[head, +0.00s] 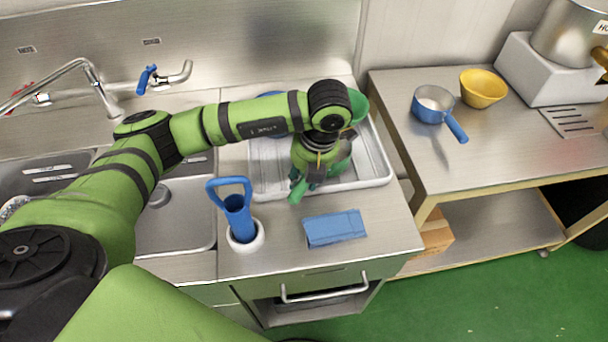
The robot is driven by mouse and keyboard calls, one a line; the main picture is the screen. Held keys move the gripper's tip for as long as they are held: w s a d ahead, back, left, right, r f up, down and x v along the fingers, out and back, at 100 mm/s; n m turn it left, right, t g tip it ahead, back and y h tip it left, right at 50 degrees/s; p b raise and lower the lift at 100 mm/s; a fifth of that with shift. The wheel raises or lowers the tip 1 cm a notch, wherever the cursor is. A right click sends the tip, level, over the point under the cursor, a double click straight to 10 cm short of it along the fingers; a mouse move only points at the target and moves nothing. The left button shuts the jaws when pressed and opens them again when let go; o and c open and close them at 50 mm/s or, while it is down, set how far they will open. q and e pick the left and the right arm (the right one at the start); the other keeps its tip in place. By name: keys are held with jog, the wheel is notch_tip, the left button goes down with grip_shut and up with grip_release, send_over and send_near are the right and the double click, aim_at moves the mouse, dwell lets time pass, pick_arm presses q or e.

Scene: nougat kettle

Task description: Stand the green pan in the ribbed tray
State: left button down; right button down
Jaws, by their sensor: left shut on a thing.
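The green pan (358,106) is over the right part of the light grey tray (378,172), mostly hidden behind my left arm. Its rim shows at the back right. A green handle end (297,192) sticks out toward the front left, below my gripper. My left gripper (317,180) points down over the tray and is shut on the green pan. The fingers are partly hidden by the wrist. I cannot tell whether the pan touches the tray floor. My right gripper is not in view.
A blue object (270,99) is partly hidden at the tray's back. A blue-handled tool in a white holder (246,240) and a folded blue cloth (334,228) lie in front. A sink is left. A blue saucepan (428,108) and yellow bowl (482,88) stand on the right table.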

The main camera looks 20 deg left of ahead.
pick_arm(q)
jog(key=shift+f+b, duration=0.3)
jog(key=shift+b, duration=0.1)
jog(key=c, duration=0.8)
grip_release()
jog(key=v, duration=1.2)
